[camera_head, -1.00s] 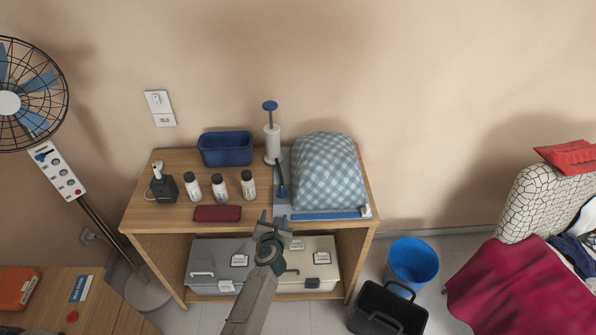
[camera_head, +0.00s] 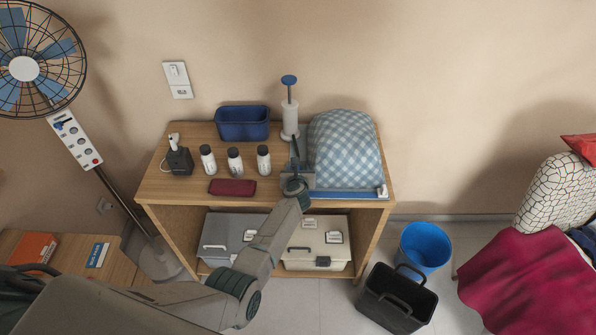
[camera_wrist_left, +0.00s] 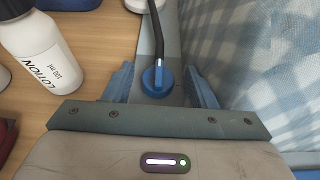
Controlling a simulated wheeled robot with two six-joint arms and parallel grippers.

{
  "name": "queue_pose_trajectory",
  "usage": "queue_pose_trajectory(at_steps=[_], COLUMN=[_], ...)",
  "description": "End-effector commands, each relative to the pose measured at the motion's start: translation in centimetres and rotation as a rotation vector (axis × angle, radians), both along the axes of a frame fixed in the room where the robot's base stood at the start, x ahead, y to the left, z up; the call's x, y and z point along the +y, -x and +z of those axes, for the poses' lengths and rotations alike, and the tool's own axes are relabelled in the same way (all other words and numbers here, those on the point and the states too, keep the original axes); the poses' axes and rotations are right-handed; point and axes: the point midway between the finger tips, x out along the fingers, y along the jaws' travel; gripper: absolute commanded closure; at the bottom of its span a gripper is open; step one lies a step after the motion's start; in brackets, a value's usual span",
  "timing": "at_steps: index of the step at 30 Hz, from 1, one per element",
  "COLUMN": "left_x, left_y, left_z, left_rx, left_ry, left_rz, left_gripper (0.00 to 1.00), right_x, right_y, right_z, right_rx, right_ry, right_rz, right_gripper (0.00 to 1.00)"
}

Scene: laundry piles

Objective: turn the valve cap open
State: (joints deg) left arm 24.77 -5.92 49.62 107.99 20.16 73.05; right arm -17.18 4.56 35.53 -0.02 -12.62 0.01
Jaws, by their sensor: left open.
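The valve cap (camera_wrist_left: 157,82) is a round blue knob in the left wrist view, joined to a dark hose. It sits on a grey strip beside the blue-and-white plaid bundle (camera_head: 344,148). My left gripper (camera_wrist_left: 161,72) is open, with one finger on each side of the cap and gaps on both sides. I cannot tell how far down the fingers reach. In the head view the left gripper (camera_head: 297,173) is at the bundle's left edge and hides the cap. The white hand pump (camera_head: 290,118) with a blue handle stands behind. My right gripper is out of view.
White bottles (camera_head: 235,161), a dark red item (camera_head: 233,187) and a blue bin (camera_head: 243,123) stand left on the wooden shelf unit (camera_head: 165,190). A lotion bottle (camera_wrist_left: 36,48) is close to the left finger. Storage boxes (camera_head: 318,255) fill the lower shelf.

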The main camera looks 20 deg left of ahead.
Motion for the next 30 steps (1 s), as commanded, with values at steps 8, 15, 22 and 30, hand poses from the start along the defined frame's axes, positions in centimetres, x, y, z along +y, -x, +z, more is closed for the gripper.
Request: queue_pose_trajectory(at_steps=[8,15,22,30], left_x=[0.26,0.25,0.22,0.33], left_y=[-0.70,-0.67,-0.64,-0.57], left_z=[-0.27,-0.26,-0.31,-0.29], left_rx=[0.000,0.000,0.001,0.005], left_ry=[0.000,0.000,-0.001,-0.002], left_rz=[0.000,0.000,0.000,-0.024], left_gripper=[0.49,0.70,0.91,0.92], right_x=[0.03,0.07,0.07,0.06], right_y=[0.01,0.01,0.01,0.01], right_z=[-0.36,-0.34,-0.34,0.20], right_rx=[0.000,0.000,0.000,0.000], right_ry=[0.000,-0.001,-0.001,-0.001], right_rz=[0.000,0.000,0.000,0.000], right_gripper=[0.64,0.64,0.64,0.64])
